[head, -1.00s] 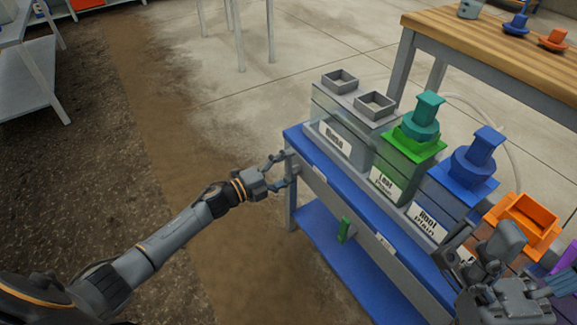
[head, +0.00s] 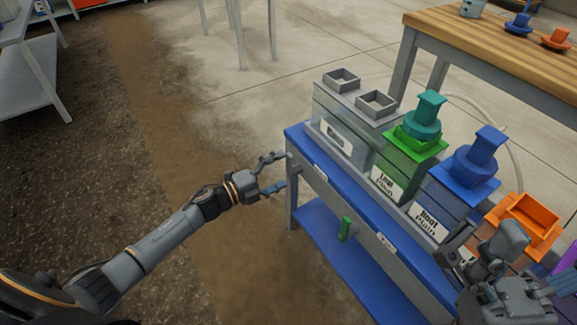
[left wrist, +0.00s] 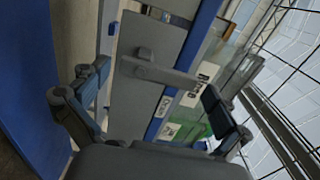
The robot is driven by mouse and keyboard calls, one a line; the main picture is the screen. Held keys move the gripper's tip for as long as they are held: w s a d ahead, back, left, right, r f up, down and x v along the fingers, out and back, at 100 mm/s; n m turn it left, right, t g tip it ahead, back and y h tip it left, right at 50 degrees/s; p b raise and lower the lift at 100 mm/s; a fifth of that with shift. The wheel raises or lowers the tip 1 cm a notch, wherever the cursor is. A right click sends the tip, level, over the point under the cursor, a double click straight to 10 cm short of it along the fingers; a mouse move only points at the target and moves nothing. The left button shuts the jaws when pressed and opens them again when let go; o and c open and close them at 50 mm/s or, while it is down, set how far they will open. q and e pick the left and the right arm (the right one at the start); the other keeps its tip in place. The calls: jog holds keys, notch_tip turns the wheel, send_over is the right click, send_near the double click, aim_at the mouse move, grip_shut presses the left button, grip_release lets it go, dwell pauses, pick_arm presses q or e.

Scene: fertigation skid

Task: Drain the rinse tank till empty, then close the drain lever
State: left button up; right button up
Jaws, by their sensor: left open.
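The rinse tank (head: 338,138) is the grey box with two square openings on top, at the left end of the blue-topped bench. I cannot tell its liquid level. A grey lever (left wrist: 160,72) with a "Drain" label (left wrist: 163,105) beside it shows in the left wrist view, on the grey bench face. It lies crosswise ahead of the spread fingers. I cannot make it out in the head view. My left gripper (head: 284,171) is open at the bench's left end. It also shows in the left wrist view (left wrist: 155,82), empty. My right gripper (head: 505,255) is by the right tanks, its jaws unclear.
A green handle (head: 345,228) hangs on the bench front. Green (head: 408,155), blue (head: 465,180) and orange (head: 527,212) topped tanks stand to the right. A wooden table (head: 490,45) is behind. The floor left of the bench is clear.

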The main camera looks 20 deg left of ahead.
pick_arm(q)
jog(key=v, duration=0.9)
jog(key=shift+s+a, duration=0.2)
jog(key=shift+a, duration=0.05)
